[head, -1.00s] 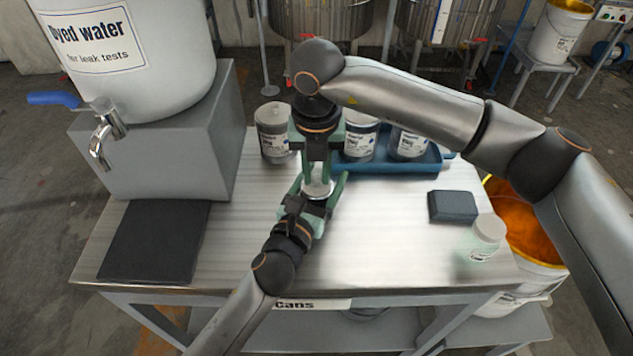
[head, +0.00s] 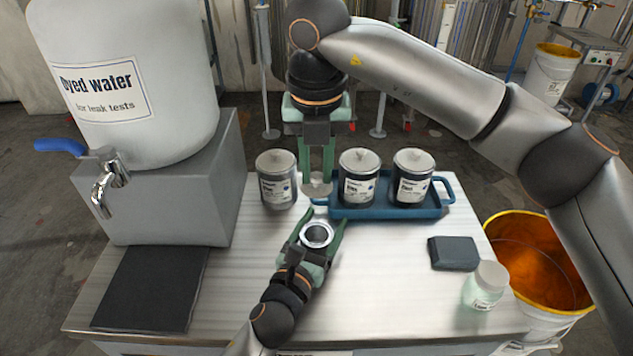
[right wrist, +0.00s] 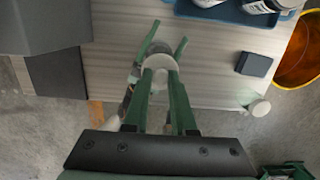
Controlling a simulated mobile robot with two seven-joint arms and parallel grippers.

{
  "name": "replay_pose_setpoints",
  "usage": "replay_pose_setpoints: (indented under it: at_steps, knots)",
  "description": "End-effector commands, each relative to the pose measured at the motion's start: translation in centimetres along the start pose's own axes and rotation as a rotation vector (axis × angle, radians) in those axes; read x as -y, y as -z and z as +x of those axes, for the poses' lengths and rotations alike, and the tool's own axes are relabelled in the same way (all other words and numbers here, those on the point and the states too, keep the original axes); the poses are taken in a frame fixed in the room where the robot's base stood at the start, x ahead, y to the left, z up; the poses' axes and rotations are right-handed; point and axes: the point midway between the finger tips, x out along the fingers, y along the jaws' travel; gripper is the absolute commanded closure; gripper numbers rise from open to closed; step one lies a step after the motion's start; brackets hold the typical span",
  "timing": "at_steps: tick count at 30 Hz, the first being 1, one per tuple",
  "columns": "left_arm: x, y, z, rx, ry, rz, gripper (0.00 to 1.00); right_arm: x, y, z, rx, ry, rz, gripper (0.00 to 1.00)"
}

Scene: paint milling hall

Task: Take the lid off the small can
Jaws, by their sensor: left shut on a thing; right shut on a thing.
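The small can (head: 318,236) stands upright between the fingers of my left gripper (head: 325,220), low over the table; its top is open and its dark inside shows. My left gripper is shut on it. The lid (head: 317,190), a pale round disc, is off the can, apart from it and higher up. My right gripper (head: 317,180) points down and is shut on the lid. In the right wrist view the lid (right wrist: 160,63) sits at the fingertips and hides most of the can.
A blue tray (head: 390,210) with two lidded cans is behind, with another lidded can (head: 277,180) left of it. A dark block (head: 453,253), a small jar (head: 486,287) and an orange-lined bucket (head: 540,262) are at right. A dark mat (head: 150,290) and dyed water tank (head: 125,85) are at left.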

Motion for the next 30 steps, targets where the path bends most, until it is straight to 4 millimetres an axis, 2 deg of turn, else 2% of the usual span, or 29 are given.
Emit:
replay_pose_setpoints:
  at_steps: [16,27,28,30]
  knots:
    - [0.0,0.0,0.0,0.000,0.000,0.000,0.82,0.0,-0.4,-3.2,0.002,-0.001,0.000,1.00]
    - [0.0,0.0,0.0,0.000,0.000,0.000,0.82,0.0,-0.4,-3.6,0.001,-0.001,0.000,1.00]
    - [0.0,0.0,0.0,0.000,0.000,0.000,0.24,0.0,-0.4,-3.6,0.001,-0.001,0.000,1.00]
    - [0.0,0.0,0.0,0.000,0.000,0.000,0.16,0.0,-0.4,-3.6,0.001,-0.001,0.000,1.00]
